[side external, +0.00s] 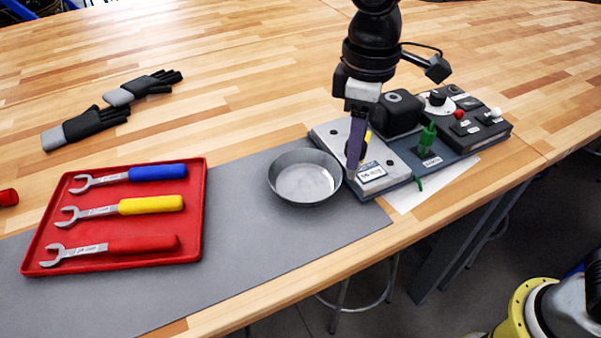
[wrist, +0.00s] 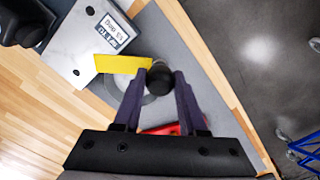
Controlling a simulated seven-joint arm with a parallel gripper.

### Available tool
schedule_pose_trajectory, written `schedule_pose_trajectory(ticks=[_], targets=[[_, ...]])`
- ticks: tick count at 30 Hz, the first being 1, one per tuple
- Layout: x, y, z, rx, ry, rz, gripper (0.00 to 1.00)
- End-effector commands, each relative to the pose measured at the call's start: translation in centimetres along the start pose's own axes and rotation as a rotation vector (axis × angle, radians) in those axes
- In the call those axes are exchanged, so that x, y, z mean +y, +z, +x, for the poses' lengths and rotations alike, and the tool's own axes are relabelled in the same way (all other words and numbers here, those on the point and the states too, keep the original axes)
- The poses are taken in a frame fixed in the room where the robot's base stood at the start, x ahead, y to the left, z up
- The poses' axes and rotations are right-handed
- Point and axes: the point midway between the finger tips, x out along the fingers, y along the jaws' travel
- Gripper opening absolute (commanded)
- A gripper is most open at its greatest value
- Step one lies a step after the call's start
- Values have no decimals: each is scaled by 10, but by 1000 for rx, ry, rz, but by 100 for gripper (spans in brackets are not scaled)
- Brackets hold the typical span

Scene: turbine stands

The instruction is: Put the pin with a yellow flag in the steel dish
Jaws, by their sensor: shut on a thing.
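The steel dish (side external: 303,178) is a round, shallow, empty-looking grey pan on the mat, just left of the metal stand. My gripper (side external: 354,165) points down in front of the stand, to the right of the dish rim. In the wrist view my gripper (wrist: 160,78) is shut on the pin, whose dark round end (wrist: 159,74) shows between the fingertips. Its yellow flag (wrist: 122,64) sticks out to the left, and a bit of it (side external: 367,136) shows behind the fingers in the side view. The dish is partly hidden below the fingers in the wrist view. The pin's lower end is hidden.
The stand (side external: 334,131) has a labelled metal plate, a black block (side external: 397,112), a green pin (side external: 428,138) and a control box (side external: 475,128). A red tray (side external: 195,225) with three wrenches lies left of the dish. Black gloves (side external: 94,124) lie further back.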

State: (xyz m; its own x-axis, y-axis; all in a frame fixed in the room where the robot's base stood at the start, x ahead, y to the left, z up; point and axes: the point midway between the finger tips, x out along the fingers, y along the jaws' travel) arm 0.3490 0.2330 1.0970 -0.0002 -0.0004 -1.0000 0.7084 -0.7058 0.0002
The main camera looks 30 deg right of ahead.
Motion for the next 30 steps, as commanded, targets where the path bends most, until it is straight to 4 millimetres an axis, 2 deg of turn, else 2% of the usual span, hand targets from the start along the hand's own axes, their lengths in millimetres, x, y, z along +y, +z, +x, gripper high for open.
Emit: schedule_pose_trajectory(ticks=[1,6,13,23,30], targets=[[3,-12,6,-2,0,1,0],[10,-48,22,-1,0,1,0],[16,-79,59,-1,0,2,0],[20,-95,78,0,0,2,0],[20,-97,110,-1,0,2,0]])
